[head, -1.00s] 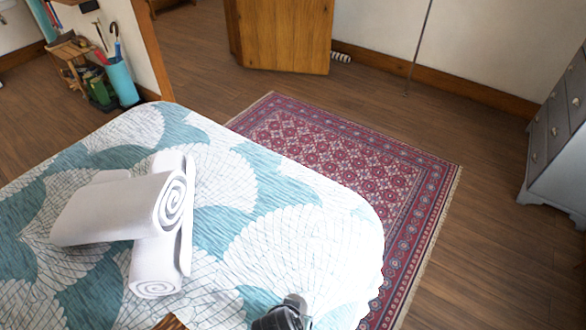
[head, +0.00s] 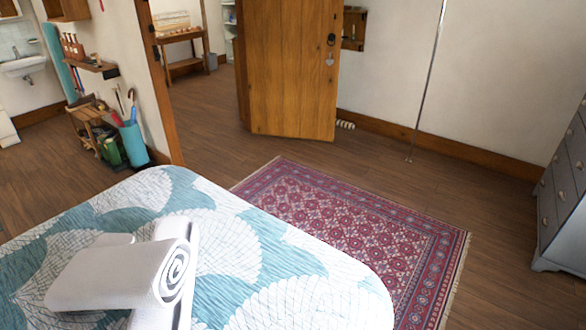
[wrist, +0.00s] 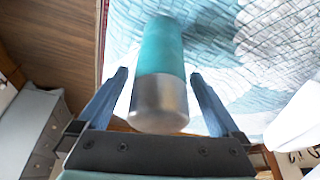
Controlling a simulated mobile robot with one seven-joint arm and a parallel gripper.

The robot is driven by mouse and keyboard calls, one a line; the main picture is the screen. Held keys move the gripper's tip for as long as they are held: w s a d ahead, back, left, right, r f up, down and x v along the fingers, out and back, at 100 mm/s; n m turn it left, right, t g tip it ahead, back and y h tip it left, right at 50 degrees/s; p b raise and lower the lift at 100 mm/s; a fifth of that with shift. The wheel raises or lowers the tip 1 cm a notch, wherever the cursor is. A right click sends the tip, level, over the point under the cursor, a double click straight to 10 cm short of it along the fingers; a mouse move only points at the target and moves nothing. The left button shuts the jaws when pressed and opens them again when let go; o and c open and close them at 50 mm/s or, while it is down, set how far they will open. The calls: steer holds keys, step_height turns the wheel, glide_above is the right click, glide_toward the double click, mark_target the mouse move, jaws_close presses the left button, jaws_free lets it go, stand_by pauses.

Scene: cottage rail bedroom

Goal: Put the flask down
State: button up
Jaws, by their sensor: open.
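In the wrist view the flask (wrist: 160,62) is a cylinder with a teal body and a bare silvery metal end towards the camera. My gripper (wrist: 160,75) is open, with one blue-grey finger on each side of the flask. Gaps show between the fingers and the flask. Behind the flask is the bed (wrist: 262,45) with its teal and white patterned cover; I cannot tell whether the flask touches it. In the head view the bed (head: 225,255) fills the lower left, and neither flask nor gripper shows there.
Rolled white towels (head: 120,275) lie on the bed at the left. A red patterned rug (head: 370,220) lies beside the bed. A grey dresser (head: 565,200) stands at the right, and a wooden door (head: 290,70) and thin pole (head: 428,80) are at the back.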

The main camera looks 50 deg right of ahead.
steer(key=p+v, duration=0.1)
steer(key=v, duration=1)
steer(key=w+r+n+t+h, duration=0.1)
steer(key=w+r+n+t, duration=0.5)
steer(key=w+r, duration=1.1)
steer(key=w+a+r+t, duration=0.1)
steer(key=a+r+t, duration=0.15)
steer(key=r, duration=0.35)
steer(key=w+a+r+n+t, duration=0.1)
steer(key=w+r+t, duration=0.15)
steer(key=r, duration=0.25)
steer(key=w+a+r+t, duration=0.1)
steer(key=a+r+t, duration=0.15)
steer(key=r, duration=0.35)
steer(key=s+a+r+n+t+y, duration=0.1)
steer(key=s+a+r+n+t, duration=0.1)
steer(key=r, duration=0.8)
steer(key=s+a+r+n+t+y, duration=0.2)
steer(key=s+a+r+t, duration=0.2)
steer(key=r, duration=0.6)
steer(key=s+a+r+n+t+y, duration=0.2)
steer(key=s+a+r+t, duration=0.2)
steer(key=r, duration=0.7)
steer(key=shift+a+n+t, duration=0.3)
steer(key=shift+a+t, duration=0.2)
steer(key=shift+t, duration=0.65)
steer(key=shift+f, duration=0.15)
